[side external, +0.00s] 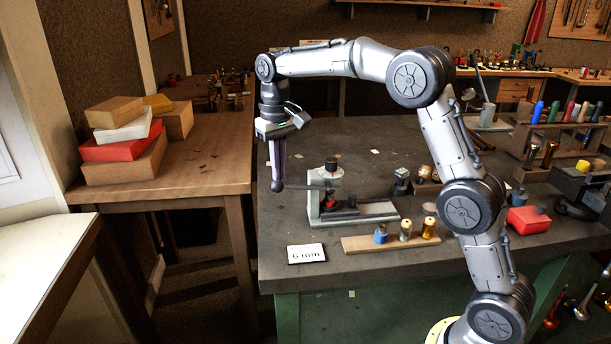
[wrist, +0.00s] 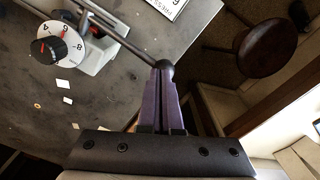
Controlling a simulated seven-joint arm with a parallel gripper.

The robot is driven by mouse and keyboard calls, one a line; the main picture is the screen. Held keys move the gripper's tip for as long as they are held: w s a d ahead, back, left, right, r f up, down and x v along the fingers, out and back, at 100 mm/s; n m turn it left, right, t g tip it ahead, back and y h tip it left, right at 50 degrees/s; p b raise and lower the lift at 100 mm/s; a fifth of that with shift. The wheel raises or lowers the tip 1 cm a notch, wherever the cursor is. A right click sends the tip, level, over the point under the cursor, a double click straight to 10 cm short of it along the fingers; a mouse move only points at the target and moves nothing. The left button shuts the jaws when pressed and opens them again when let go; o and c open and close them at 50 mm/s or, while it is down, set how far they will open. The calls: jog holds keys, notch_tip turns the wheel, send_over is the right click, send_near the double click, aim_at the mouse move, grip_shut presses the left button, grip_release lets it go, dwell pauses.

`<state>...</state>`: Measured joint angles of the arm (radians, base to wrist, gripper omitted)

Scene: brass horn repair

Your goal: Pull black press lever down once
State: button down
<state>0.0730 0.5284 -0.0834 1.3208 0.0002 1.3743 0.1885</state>
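The small grey press (side external: 327,203) stands near the left edge of the dark bench. Its thin black lever (side external: 305,187) reaches left, about level, to a round black knob (side external: 278,187). The lever also shows in the wrist view (wrist: 118,38), ending in the knob (wrist: 164,66). My gripper (side external: 277,183) points straight down, its purple fingers close together at the knob, and looks shut on it. The fingertips partly cover the knob in the wrist view. The press has a white numbered dial with a black centre (wrist: 52,48).
A "6 mm" card (side external: 307,253) lies in front of the press. A wooden strip (side external: 370,245) with several small fittings lies to its right. Stacked boxes (side external: 122,140) stand on a side table to the left. A round stool (wrist: 263,48) shows below the bench edge.

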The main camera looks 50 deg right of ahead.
aim_at(279, 183)
jog(key=shift+w+a+f, duration=0.1)
jog(key=shift+f, duration=1.1)
dwell(0.6)
jog(key=shift+f, duration=0.7)
dwell(0.8)
jog(key=shift+r, duration=4.55)
